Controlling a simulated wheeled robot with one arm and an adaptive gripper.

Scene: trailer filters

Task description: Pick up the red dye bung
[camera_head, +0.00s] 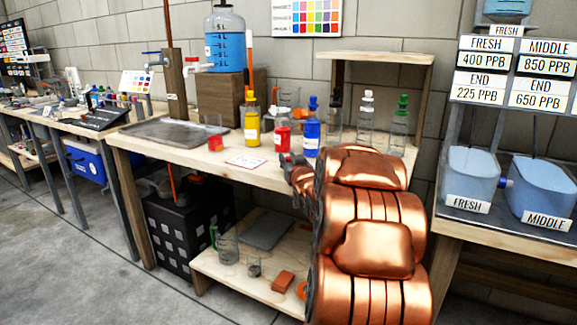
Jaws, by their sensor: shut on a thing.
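My copper arm reaches in from the lower right to the front edge of the wooden bench. My gripper (290,160) is small in view and partly hidden by the arm; it is shut on a small red piece, which looks like the red dye bung (285,157). A bottle of red dye (283,137) with a white label stands upright just behind the gripper, and no red stopper shows on top of it. Whether the gripper touches the bottle or bench is unclear.
A yellow bottle (251,120) and a blue bottle (312,128) flank the red one. Clear stoppered bottles (399,122) stand to the right. A red object (215,143), a card (246,161) and a metal tray (172,130) lie left. Tanks (472,173) stand far right.

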